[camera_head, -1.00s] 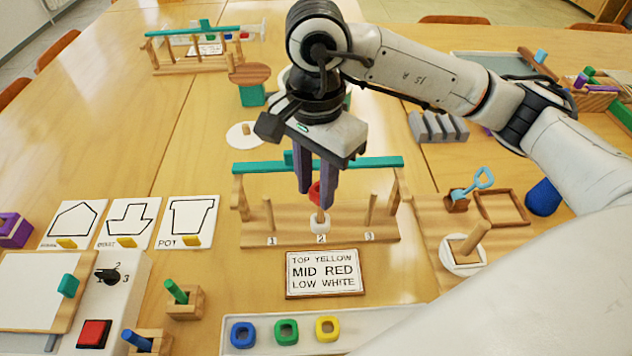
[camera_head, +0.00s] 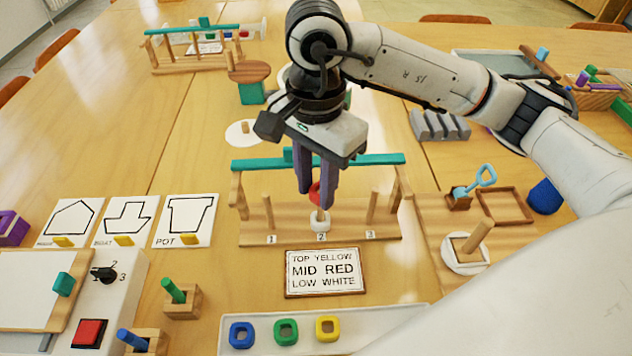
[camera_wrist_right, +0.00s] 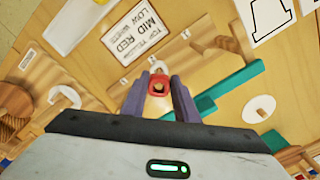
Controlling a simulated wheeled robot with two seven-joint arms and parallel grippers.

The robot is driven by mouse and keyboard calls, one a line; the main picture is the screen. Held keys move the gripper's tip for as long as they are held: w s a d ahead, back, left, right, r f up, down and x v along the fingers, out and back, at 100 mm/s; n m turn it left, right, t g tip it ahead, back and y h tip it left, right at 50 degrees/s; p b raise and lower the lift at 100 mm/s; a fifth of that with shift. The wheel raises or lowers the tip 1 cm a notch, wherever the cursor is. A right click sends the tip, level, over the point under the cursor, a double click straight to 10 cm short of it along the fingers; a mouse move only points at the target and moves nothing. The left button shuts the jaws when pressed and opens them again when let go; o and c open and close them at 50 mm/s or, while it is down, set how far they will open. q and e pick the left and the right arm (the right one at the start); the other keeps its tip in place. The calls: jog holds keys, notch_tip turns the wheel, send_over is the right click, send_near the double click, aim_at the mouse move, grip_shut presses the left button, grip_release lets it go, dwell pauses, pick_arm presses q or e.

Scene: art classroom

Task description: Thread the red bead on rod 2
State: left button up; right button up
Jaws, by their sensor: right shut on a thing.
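The red bead (camera_head: 315,193) is between the purple fingers of my right gripper (camera_head: 317,197), which is shut on it. In the right wrist view the bead (camera_wrist_right: 157,88) shows between the fingertips (camera_wrist_right: 158,97). It is at the upper part of rod 2 (camera_head: 321,210), the middle rod of the wooden rack (camera_head: 345,236). I cannot tell whether the rod's tip is inside the bead's hole. A white bead (camera_head: 320,224) sits low around rod 2, apart from the red bead. Rods 1 (camera_head: 268,213) and 3 (camera_head: 373,208) are bare. My left gripper is out of view.
A teal bar (camera_head: 375,160) spans the rack behind the gripper. A card (camera_head: 325,272) reads top yellow, mid red, low white. A pale tray (camera_head: 385,318) in front holds blue (camera_head: 242,335), green (camera_head: 286,332) and yellow (camera_head: 327,328) beads. A wooden toy board (camera_head: 430,232) stands right.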

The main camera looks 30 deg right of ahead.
jog(key=o, duration=1.1)
jog(key=shift+w+r, duration=0.1)
jog(key=shift+r, duration=0.55)
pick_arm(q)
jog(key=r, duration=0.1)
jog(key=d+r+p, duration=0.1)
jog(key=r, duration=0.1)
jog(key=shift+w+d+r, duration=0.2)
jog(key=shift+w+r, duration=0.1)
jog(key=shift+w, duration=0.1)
pick_arm(e)
notch_tip(320, 180, up, 9)
